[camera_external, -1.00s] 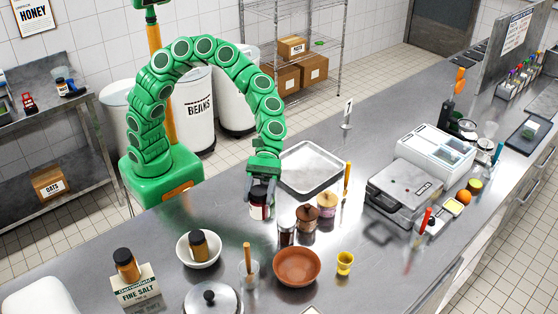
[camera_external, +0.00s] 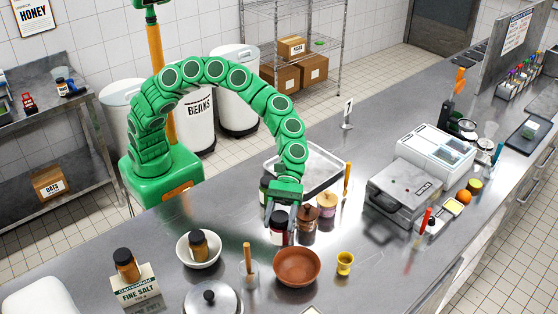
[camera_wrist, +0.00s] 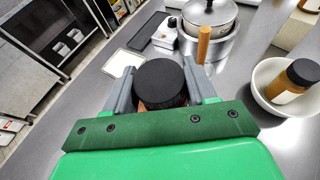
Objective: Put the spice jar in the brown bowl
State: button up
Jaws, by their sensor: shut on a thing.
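The spice jar (camera_external: 278,231), dark with a pale label and black lid, is held upright between the fingers of my gripper (camera_external: 281,214). In the wrist view the round black lid (camera_wrist: 160,80) sits between the two grey fingertips of my gripper (camera_wrist: 160,86) and hides most of the jar. The brown bowl (camera_external: 297,282) stands on the counter just in front of the jar, slightly right, and looks empty. In the wrist view a brown surface shows below the lid, but I cannot tell whether it is the bowl.
Brown and pink-toned lidded jars (camera_external: 307,228) stand close to the right of the held jar. A white bowl (camera_external: 190,262) with an amber jar (camera_external: 198,245), a glass with a wooden handle (camera_external: 249,262) and a lidded pot (camera_external: 212,300) are left. A yellow cup (camera_external: 345,264) stands right.

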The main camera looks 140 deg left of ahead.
jog(key=shift+w+a+f, duration=0.1)
jog(key=shift+w+f, duration=1.05)
jog(key=shift+f, duration=0.45)
jog(key=shift+w+a+f, duration=0.1)
jog(key=shift+w+f, duration=1)
jog(key=shift+f, duration=0.55)
jog(key=shift+w+a+f, duration=0.1)
jog(key=shift+w+f, duration=1.05)
jog(key=shift+f, duration=0.45)
jog(key=shift+f, duration=0.1)
jog(key=o, duration=1.2)
jog(key=shift+f, duration=0.1)
jog(key=shift+s+a+r, duration=0.15)
jog(key=shift+a+r, duration=0.05)
jog(key=shift+r, duration=0.05)
jog(key=v, duration=1.1)
jog(key=shift+s+a+r, duration=0.15)
